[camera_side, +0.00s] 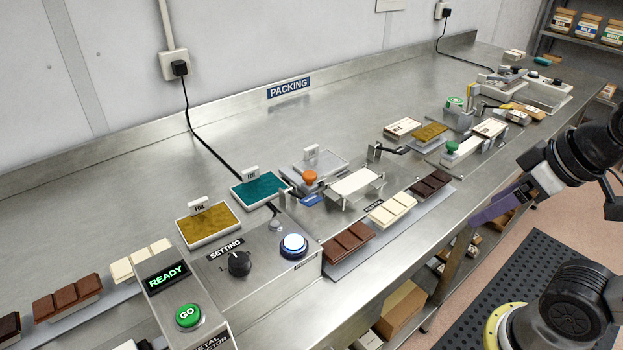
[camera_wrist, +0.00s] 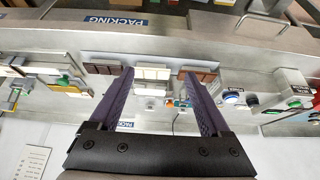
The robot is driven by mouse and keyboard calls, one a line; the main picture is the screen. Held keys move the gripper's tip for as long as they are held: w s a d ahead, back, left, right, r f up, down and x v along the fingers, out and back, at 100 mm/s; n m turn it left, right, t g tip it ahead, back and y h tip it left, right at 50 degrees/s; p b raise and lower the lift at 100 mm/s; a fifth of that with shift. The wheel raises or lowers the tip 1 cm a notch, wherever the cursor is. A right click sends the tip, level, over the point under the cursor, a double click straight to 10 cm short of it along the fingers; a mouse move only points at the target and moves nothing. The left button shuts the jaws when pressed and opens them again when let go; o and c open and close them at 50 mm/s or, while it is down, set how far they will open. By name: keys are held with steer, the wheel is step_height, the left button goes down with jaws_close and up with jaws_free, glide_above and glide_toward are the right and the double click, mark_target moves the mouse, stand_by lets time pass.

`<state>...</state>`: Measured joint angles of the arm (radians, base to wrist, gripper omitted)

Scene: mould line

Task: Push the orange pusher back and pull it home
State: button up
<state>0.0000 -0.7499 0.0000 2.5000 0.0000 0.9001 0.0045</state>
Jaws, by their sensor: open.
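The orange pusher knob (camera_side: 309,178) stands upright on a small metal slide in the middle of the bench. It sits left of a raised white plate (camera_side: 355,184) and in front of a low clear-topped tray (camera_side: 318,162). In the wrist view a small orange spot (camera_wrist: 168,103) between my fingers looks like the same knob. My gripper (camera_side: 476,222) is off the front edge of the bench, right of the pusher and well apart from it. In the wrist view its purple fingers (camera_wrist: 158,74) are spread wide with nothing between them.
Chocolate bars (camera_side: 393,211) lie on a strip at the front edge, between my gripper and the pusher. A teal foil tray (camera_side: 261,187) and a control box with a blue-white button (camera_side: 293,246) stand left. A bent metal arm (camera_side: 385,151) stands right. Bare bench lies behind.

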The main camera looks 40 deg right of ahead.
steer(key=shift+s+f+m, duration=0.1)
steer(key=shift+s+m, duration=0.2)
steer(key=shift+c, duration=0.2)
steer(key=w+r+m+g, duration=0.1)
steer(key=w+r, duration=0.3)
steer(key=r, duration=0.2)
steer(key=w+r+m, duration=0.1)
steer(key=w+r, duration=0.3)
steer(key=r, duration=0.3)
steer(key=w+a+r+m+g, duration=0.15)
steer(key=w+r, duration=0.25)
steer(key=w, duration=0.8)
steer(key=g, duration=0.3)
glide_above(310, 173)
step_height(310, 173, down, 14)
steer(key=shift+m, duration=0.25)
step_height(310, 173, down, 14)
steer(key=shift+a, duration=0.1)
jaws_close()
